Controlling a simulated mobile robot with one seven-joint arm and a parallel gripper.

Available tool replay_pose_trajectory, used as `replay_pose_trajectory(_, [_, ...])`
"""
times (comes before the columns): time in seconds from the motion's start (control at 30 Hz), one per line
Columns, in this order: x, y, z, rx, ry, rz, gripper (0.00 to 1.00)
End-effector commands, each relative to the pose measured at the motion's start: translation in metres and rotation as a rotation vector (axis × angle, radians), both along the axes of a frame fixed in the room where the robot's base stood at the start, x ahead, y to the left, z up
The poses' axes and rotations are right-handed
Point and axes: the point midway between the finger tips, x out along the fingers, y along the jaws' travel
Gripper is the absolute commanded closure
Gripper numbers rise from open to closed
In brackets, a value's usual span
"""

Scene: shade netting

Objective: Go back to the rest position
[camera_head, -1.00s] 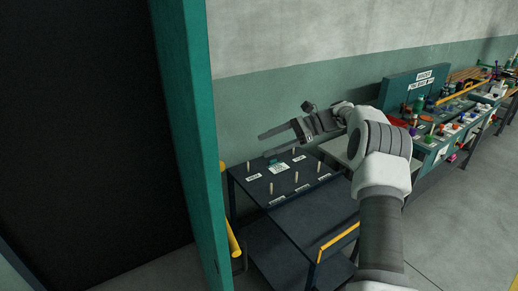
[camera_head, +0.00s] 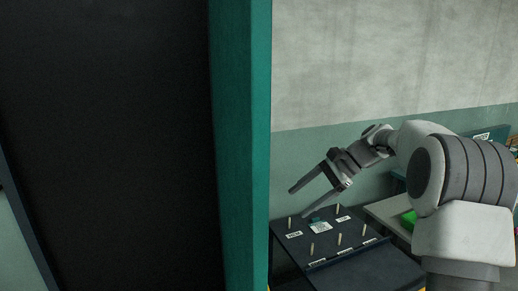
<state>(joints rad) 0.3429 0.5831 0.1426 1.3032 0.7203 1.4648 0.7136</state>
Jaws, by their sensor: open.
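My gripper (camera_head: 297,203) is open and empty. Its two fingers point down and to the left. In the picture it hangs over the back part of a dark cart top (camera_head: 345,268), and I see nothing between the fingers. My arm comes in from the right and hides part of the bench behind it.
The cart top bears several upright pale pegs (camera_head: 340,239), white labels and a white card (camera_head: 320,228). A teal post (camera_head: 244,150) stands close at its left, beside a dark opening (camera_head: 110,140). A bench with a green item (camera_head: 409,220) is partly hidden at right.

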Motion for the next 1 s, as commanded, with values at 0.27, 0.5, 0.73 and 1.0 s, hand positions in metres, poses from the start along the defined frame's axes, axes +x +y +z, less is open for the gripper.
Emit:
replay_pose_trajectory(0.27, [-0.056, 0.015, 0.026, -0.199, -0.146, 0.120, 0.22])
replay_pose_trajectory(0.5, [-0.107, 0.018, 0.040, -0.362, -0.272, 0.233, 0.22])
replay_pose_trajectory(0.73, [-0.159, 0.015, 0.047, -0.511, -0.393, 0.348, 0.22])
replay_pose_trajectory(1.0, [-0.218, 0.007, 0.045, -0.678, -0.533, 0.494, 0.22])
